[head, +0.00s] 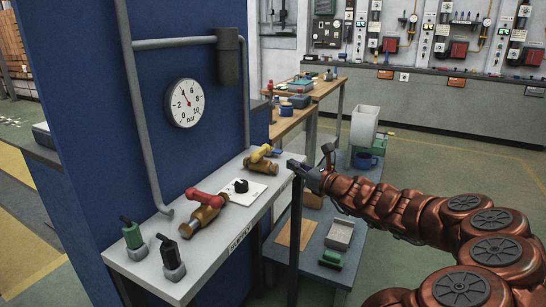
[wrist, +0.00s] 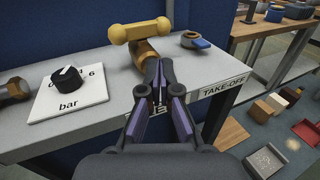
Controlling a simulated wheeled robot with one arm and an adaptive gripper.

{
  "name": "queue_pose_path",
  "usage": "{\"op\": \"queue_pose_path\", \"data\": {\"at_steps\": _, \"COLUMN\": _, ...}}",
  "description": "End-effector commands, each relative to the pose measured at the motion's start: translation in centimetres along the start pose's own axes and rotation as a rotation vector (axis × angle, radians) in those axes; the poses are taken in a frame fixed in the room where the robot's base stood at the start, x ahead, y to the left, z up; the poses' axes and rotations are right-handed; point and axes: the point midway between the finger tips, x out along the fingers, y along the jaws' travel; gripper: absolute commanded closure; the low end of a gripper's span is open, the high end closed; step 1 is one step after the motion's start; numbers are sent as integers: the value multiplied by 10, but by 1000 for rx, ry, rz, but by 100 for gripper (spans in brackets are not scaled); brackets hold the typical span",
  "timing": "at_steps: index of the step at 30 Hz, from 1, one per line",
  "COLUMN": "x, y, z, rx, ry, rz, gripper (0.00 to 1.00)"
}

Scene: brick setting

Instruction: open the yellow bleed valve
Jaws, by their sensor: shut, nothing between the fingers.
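The yellow bleed valve (head: 260,154) sits on the far end of the grey shelf in the head view. In the wrist view its yellow handle (wrist: 140,29) lies crosswise on top of a brass body (wrist: 146,54). My gripper (head: 297,166) is just right of the valve, beyond the shelf's front edge in the head view. The wrist view shows its fingers (wrist: 160,78) shut and empty, their tips just below and in front of the handle. They overlap the lower brass body in that picture; I cannot tell whether they touch it.
A black knob (head: 241,186) on a white plate, a red-handled valve (head: 207,199), and green (head: 131,233) and black (head: 166,248) toggles share the shelf. A gauge (head: 185,103) hangs on the blue wall. A brass fitting with a blue part (wrist: 194,40) lies right of the yellow valve.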

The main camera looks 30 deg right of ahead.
Motion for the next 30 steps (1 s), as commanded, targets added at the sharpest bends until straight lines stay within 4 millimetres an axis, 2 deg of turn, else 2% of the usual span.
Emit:
{"op": "queue_pose_path", "data": {"at_steps": 21, "x": 78, "y": 1, "z": -1, "rx": -1, "ry": 1, "rz": 2, "gripper": 100}}
{"op": "queue_pose_path", "data": {"at_steps": 30, "x": 93, "y": 1, "z": 0, "rx": 1, "ry": -1, "rz": 2, "gripper": 100}}
